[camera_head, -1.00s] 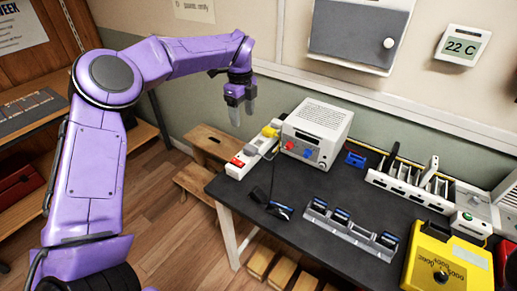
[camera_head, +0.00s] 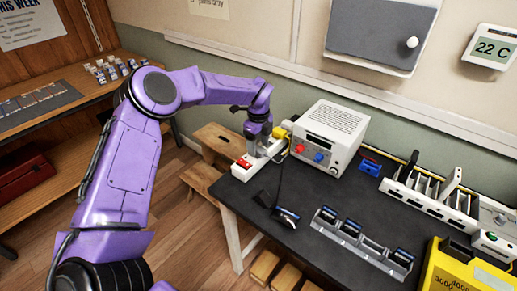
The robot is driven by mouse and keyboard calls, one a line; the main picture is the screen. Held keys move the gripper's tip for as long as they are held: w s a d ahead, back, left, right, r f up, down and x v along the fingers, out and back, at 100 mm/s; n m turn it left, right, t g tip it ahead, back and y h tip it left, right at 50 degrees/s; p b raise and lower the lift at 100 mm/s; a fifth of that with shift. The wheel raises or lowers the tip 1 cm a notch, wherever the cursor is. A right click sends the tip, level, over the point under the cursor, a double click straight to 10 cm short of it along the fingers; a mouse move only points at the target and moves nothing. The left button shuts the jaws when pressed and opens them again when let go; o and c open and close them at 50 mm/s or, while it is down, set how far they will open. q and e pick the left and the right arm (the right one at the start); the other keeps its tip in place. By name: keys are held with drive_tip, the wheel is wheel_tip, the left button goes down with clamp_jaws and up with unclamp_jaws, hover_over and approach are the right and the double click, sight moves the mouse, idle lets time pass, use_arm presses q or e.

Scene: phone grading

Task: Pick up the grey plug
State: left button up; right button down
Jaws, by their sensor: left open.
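My left gripper (camera_head: 259,151) points down over the white power strip (camera_head: 246,177) at the table's far left corner. Its jaws are open. The strip has a red switch (camera_head: 244,163) at its near end and a yellow plug (camera_head: 280,132) towards its far end. The fingers are over the strip's middle, between the switch and the yellow plug. I cannot clearly make out the grey plug; the gripper covers that part of the strip. Whether the fingers touch anything there is too small to tell. My right gripper is not in view.
A white power supply box (camera_head: 333,135) stands close right of the strip. A black cable (camera_head: 281,180) runs down near a dark phone (camera_head: 288,215). A grey rack (camera_head: 352,243) holds several devices. A yellow case (camera_head: 465,268) is at the right.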

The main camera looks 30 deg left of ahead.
use_arm(q)
drive_tip(key=shift+f, duration=0.5)
clamp_jaws()
drive_tip(key=shift+r, duration=0.1)
drive_tip(key=shift+w+r+b, duration=0.1)
drive_tip(key=shift+r+b, duration=1)
drive_tip(key=shift+r, duration=0.25)
drive_tip(key=s+d+r+b, duration=0.3)
drive_tip(key=s+r+b, duration=0.1)
drive_tip(key=s+r, duration=0.6)
drive_tip(key=shift+s+d+r, duration=0.15)
drive_tip(key=shift+s+d, duration=0.1)
drive_tip(key=shift+s, duration=1.65)
